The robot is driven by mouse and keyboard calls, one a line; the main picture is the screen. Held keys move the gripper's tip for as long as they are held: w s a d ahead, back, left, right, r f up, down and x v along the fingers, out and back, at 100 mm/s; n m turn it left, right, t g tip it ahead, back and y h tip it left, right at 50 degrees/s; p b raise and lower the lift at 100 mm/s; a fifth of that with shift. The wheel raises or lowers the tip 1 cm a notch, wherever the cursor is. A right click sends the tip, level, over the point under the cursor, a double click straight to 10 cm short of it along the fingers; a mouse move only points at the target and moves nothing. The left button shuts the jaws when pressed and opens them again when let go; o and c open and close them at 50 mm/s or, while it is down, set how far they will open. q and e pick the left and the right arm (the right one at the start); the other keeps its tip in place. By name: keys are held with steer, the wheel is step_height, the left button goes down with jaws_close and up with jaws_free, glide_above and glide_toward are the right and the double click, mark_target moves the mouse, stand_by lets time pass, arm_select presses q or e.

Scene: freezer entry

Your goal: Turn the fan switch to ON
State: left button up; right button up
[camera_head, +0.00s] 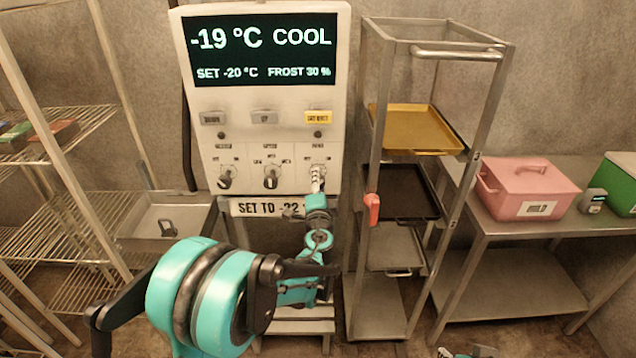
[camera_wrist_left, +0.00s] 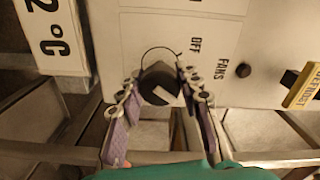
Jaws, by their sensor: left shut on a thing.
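The control panel (camera_head: 270,100) reads -19 °C COOL, SET -20 °C, FROST 30 %. Its lower row has three knobs; the fan switch is the rightmost, largely covered by my left gripper (camera_head: 318,180) in the head view. In the left wrist view the black round fan switch (camera_wrist_left: 158,84) sits between the two fingers of my left gripper (camera_wrist_left: 160,92), which are shut on it. The lettering FANS and OFF shows beside it. A white mark shows on the knob's lower right in that view, away from OFF. I cannot see an ON label.
A SET TO -22 sign (camera_head: 258,208) is below the panel, partly behind my arm. A tray rack (camera_head: 376,90) with a red piece (camera_head: 372,209) stands close right. Wire shelves (camera_head: 85,240) are left. A pink box (camera_head: 527,185) stands on the right table (camera_head: 520,228).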

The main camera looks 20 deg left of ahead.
stand_by(0.3)
arm_select(q)
steer(key=o, duration=1.2)
steer(key=v, duration=1.2)
